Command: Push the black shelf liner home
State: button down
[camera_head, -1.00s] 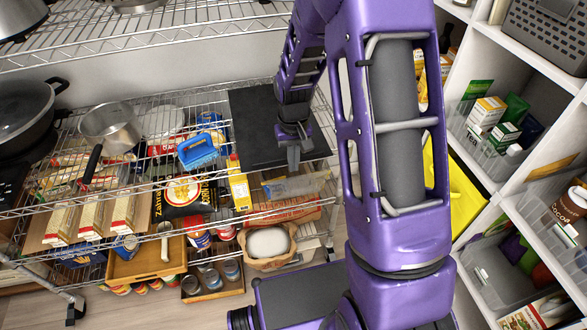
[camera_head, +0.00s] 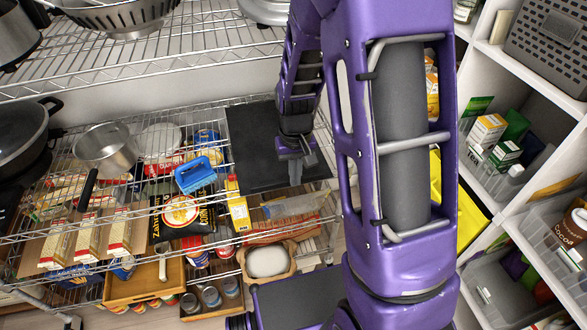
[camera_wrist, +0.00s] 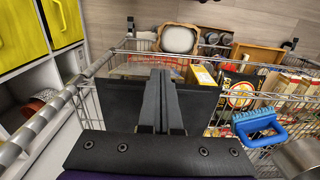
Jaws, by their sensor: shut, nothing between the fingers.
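The black shelf liner (camera_head: 250,145) is a flat dark sheet lying on the right end of the wire shelf, beside a yellow box. In the wrist view the liner (camera_wrist: 118,105) spreads on both sides of my fingers. My gripper (camera_head: 296,175) is shut and empty, pointing down over the liner's front part in the head view. In the wrist view my gripper (camera_wrist: 161,73) has its fingers together, hiding the middle of the liner. I cannot tell whether the fingertips touch it. My arm hides part of the liner's right side in the head view.
A blue brush (camera_head: 196,177), a yellow box (camera_head: 237,206) and a steel pot (camera_head: 106,150) stand left of the liner. An upper wire shelf (camera_head: 140,65) passes above. White cubbies (camera_head: 507,215) stand to the right. A rack post (camera_wrist: 40,125) is close in the wrist view.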

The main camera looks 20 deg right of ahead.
jog(key=w+f, duration=0.4)
jog(key=f, duration=0.3)
jog(key=shift+b, duration=0.35)
jog(key=shift+w, duration=0.1)
jog(key=w, duration=0.3)
jog(key=shift+w+f, duration=0.15)
jog(key=shift+w, duration=0.2)
jog(key=shift+s, duration=0.15)
